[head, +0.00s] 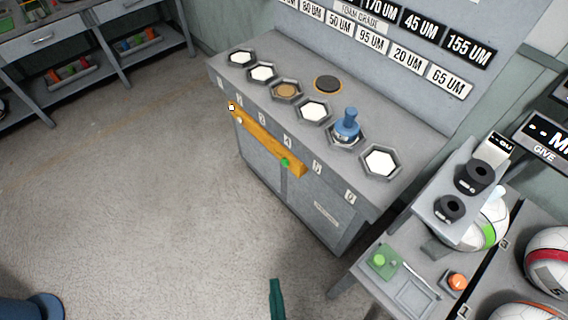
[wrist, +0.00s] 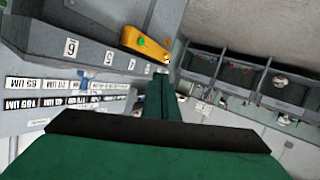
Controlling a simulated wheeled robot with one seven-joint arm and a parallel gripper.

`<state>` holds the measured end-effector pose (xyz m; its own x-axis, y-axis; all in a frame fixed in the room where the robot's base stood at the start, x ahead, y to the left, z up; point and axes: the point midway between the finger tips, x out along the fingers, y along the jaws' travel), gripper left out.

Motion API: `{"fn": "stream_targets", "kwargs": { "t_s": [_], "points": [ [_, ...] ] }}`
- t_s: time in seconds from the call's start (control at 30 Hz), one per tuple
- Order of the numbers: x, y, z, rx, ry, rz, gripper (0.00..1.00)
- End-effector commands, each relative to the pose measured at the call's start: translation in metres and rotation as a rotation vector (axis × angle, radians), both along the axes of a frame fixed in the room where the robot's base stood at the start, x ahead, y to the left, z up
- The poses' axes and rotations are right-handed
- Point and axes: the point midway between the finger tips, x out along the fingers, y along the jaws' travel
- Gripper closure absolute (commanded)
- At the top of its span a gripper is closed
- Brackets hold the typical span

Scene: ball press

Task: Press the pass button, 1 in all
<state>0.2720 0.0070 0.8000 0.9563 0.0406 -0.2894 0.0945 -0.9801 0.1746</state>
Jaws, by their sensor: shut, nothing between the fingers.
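No button has a readable "pass" label. On the side table at lower right, a green button (head: 379,260) sits on a green plate and an orange-red button (head: 457,281) sits on a dark plate. Another small green button (head: 285,162) is on the yellow bar (head: 262,137) along the workbench front; it also shows in the wrist view (wrist: 141,41). My gripper (head: 275,287) is at the bottom middle of the head view, over the floor, left of the side table and apart from all buttons. In the wrist view its teal fingers (wrist: 160,80) are together and empty.
The grey workbench (head: 222,76) has several hexagonal sockets; one holds a blue-handled tool (head: 347,125). Black rings (head: 475,175) stand on a raised ledge beside the side table. Balls (head: 549,252) fill the right edge. Shelves stand at upper left.

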Motion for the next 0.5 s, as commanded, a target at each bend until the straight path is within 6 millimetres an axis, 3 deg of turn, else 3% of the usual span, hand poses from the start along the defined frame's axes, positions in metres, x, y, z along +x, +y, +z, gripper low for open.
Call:
{"fn": "stream_targets", "kwargs": {
  "t_s": [0.2,0.5],
  "points": [
    [0.066,0.003,-0.066,-0.207,0.046,0.077,1.00],
    [0.173,0.007,-0.125,-0.488,0.107,0.137,1.00]
  ]
}}
